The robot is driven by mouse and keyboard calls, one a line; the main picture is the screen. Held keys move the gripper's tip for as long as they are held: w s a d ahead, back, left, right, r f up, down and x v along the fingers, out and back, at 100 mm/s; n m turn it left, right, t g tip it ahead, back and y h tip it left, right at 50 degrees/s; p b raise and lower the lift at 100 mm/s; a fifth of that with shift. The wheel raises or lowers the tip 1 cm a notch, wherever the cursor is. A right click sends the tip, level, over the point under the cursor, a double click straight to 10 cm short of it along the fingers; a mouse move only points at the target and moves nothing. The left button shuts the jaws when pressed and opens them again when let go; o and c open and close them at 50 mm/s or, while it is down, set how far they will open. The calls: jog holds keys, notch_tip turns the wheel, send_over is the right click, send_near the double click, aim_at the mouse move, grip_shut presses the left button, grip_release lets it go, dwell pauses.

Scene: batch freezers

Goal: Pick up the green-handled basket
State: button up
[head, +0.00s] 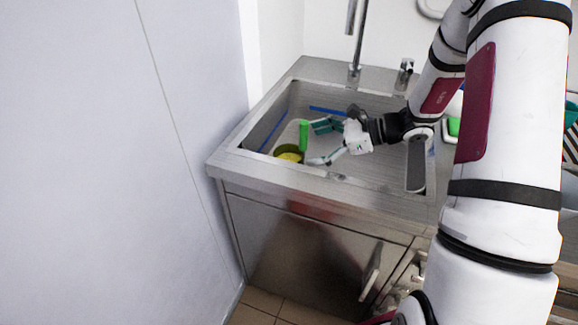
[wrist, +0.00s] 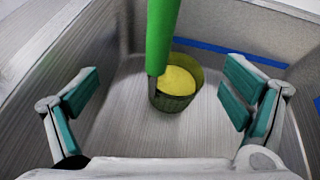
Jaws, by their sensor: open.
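The green-handled basket (head: 291,156) stands in the left part of the steel sink, with its bright green handle (head: 303,135) rising upright. In the wrist view the basket (wrist: 177,101) is a dark olive mesh cup with something yellow (wrist: 177,80) inside. Its green handle (wrist: 161,35) comes up toward the camera, and its top runs out of view. My gripper (head: 317,143) is inside the sink, just right of the handle in the head view. In the wrist view my gripper (wrist: 162,95) is open, with a teal-padded finger on each side of the handle and gaps on both sides.
The sink (head: 222,160) has a steel rim and walls around my gripper. A faucet (head: 358,45) stands behind it. A blue strip (head: 328,111) runs along the back wall of the basin. A pale panel (head: 120,160) stands close on the left. Green items (head: 454,126) lie at right.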

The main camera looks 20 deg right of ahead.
jog(key=m+b, duration=0.1)
jog(key=b, duration=0.2)
send_near(292, 158)
jog(key=shift+t, duration=0.4)
jog(key=s+a+r, duration=0.2)
jog(key=a, duration=0.1)
jog(key=shift+s+a+r, duration=0.2)
jog(key=shift+f+b+x, duration=0.2)
jog(key=shift+b+x, duration=0.15)
jog(key=shift+x, duration=3.3)
jog(key=shift+s, duration=0.15)
jog(key=c, duration=1.4)
